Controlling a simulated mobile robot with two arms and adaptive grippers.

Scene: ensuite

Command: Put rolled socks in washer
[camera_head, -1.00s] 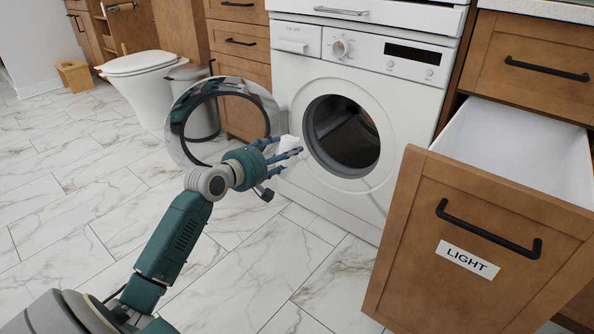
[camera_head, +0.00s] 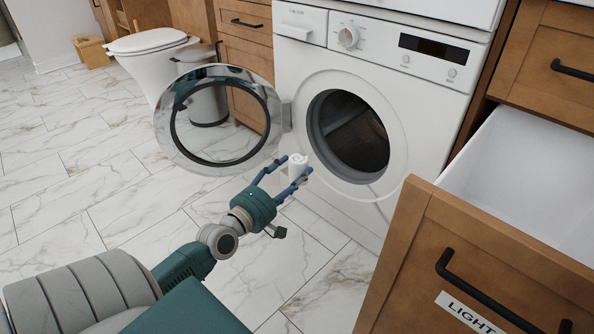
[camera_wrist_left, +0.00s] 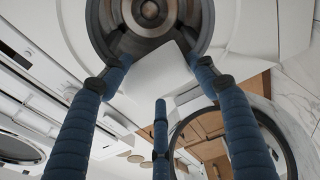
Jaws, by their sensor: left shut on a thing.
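The white rolled socks (camera_head: 298,165) are between the fingertips of my left gripper (camera_head: 290,168), which is shut on them. In the left wrist view the socks (camera_wrist_left: 160,65) show as a pale shape between the blue fingers, in front of the drum. The washer (camera_head: 405,95) is white, and its round door (camera_head: 165,140) is swung fully open to the left. The drum opening (camera_head: 348,135) is dark and looks empty from here. The gripper is in front of the opening, slightly left of it and low, outside the machine. My right gripper is not in view.
A wooden drawer labelled LIGHT (camera_head: 420,240) is pulled out on the right, close to the washer front. A toilet (camera_head: 150,60) and a grey bin (camera_head: 205,100) stand at the back left. The marble floor (camera_head: 70,180) is clear.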

